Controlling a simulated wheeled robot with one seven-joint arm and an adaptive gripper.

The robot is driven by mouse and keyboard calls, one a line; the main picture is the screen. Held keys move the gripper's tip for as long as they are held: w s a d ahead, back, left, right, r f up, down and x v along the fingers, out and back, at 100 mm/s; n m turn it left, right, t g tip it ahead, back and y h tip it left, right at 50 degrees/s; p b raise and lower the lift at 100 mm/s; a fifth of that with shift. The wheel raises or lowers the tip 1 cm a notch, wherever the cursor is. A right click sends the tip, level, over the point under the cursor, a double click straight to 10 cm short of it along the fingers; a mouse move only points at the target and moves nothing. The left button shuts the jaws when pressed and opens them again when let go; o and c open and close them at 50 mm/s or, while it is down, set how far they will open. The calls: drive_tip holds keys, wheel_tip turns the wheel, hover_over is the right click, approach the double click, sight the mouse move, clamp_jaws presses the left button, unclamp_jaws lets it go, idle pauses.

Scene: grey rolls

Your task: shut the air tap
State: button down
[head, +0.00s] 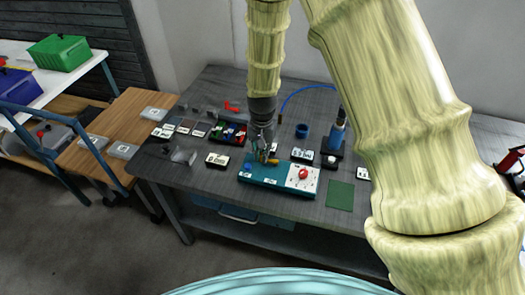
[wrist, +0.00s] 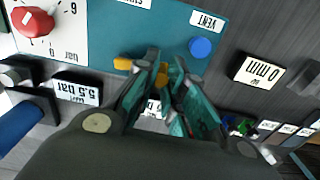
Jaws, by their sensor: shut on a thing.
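The teal panel (head: 262,182) lies on the dark table, and its upper part fills the top of the wrist view (wrist: 150,42). The air tap's yellow handle (head: 273,161) sits at the panel's far edge; in the wrist view its yellow end (wrist: 122,64) sticks out beside the fingers. My gripper (head: 263,154) reaches down to it from above. In the wrist view my gripper (wrist: 165,72) is shut on the yellow handle, with yellow showing between the fingertips. The fingers hide the tap's body and part of the handle.
The panel carries a red knob (head: 303,174) on a white dial and a blue button (wrist: 201,47) near the VENT label. A "5.5 bar" card (wrist: 77,88) and a "0 mm" card (wrist: 258,71) lie nearby. A blue-and-black device (head: 336,135) stands behind right.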

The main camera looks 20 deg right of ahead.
drive_tip(key=n, duration=0.1)
drive_tip(key=s+n, duration=0.1)
drive_tip(key=n, duration=0.2)
drive_tip(key=shift+s+a+p, duration=0.2)
drive_tip(key=shift+s+p, duration=0.15)
drive_tip(key=shift+s, duration=0.05)
drive_tip(key=n, duration=0.2)
drive_tip(key=s+n, duration=0.1)
drive_tip(key=n, duration=0.1)
drive_tip(key=s+n, duration=0.1)
drive_tip(key=shift+s+d+n+p, duration=0.15)
drive_tip(key=shift+d+n+p, duration=0.05)
drive_tip(key=shift+n+p, duration=0.2)
drive_tip(key=n, duration=0.1)
drive_tip(key=s+n, duration=0.1)
drive_tip(key=n, duration=0.1)
drive_tip(key=shift+s+d+p, duration=0.1)
drive_tip(key=shift+d+p, duration=0.2)
drive_tip(key=shift+d, duration=0.1)
drive_tip(key=shift+s+d+n, duration=0.15)
drive_tip(key=shift+d+n, duration=0.1)
drive_tip(key=shift+n, duration=0.55)
drive_tip(key=shift+s+d+n, duration=0.15)
drive_tip(key=shift+d+n, duration=0.05)
drive_tip(key=shift+n, duration=0.6)
drive_tip(key=c, duration=1.4)
unclamp_jaws()
drive_tip(key=shift+c, duration=0.2)
drive_tip(key=shift+r, duration=0.15)
